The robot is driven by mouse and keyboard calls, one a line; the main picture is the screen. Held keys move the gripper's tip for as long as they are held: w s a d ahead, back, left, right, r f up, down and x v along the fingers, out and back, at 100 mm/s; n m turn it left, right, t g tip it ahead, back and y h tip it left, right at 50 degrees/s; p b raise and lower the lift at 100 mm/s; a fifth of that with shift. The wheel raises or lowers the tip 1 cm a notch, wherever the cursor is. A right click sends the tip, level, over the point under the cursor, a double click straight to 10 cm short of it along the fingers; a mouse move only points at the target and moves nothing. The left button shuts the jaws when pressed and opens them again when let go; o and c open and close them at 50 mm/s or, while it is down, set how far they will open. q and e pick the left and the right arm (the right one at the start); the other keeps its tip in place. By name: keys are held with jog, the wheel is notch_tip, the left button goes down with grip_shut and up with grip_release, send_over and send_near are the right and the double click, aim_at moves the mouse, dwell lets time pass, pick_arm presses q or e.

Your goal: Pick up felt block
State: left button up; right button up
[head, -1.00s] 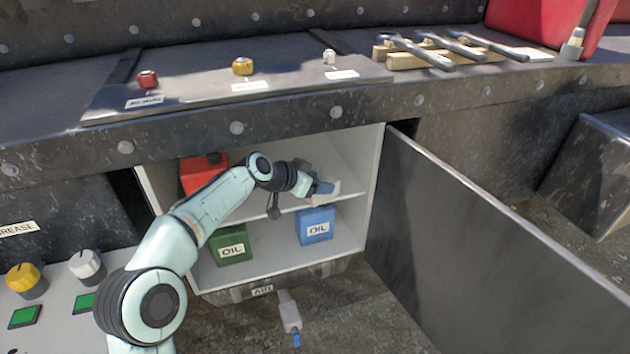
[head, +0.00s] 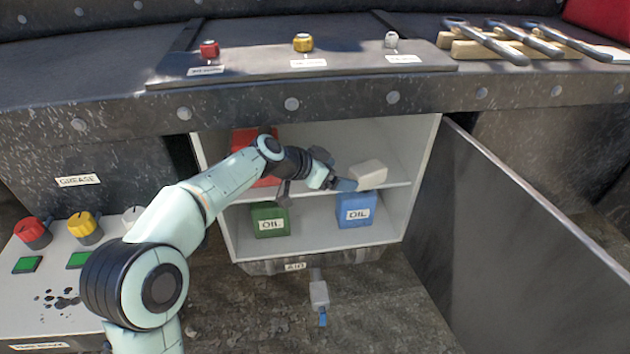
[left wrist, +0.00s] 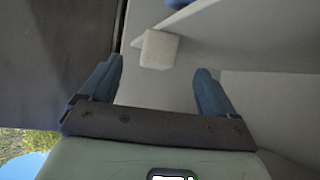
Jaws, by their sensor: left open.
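The felt block is a pale, off-white block (head: 369,172) on the upper shelf of the open cabinet, toward its right side. It also shows in the left wrist view (left wrist: 160,49), ahead of the fingers and roughly between them. My left gripper (head: 345,183) reaches into the cabinet, just left of the block. In the left wrist view its blue fingers (left wrist: 155,85) are apart with nothing between them; the block lies beyond the tips. My right gripper is not in view.
A red container (head: 247,142) stands on the upper shelf behind my arm. A green oil can (head: 270,220) and a blue oil can (head: 356,209) stand on the lower shelf (head: 310,246). The open door (head: 530,240) swings out on the right.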

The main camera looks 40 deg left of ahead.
pick_arm(q)
jog(key=s+a, duration=0.2)
jog(key=s, duration=0.4)
jog(key=shift+c, duration=0.4)
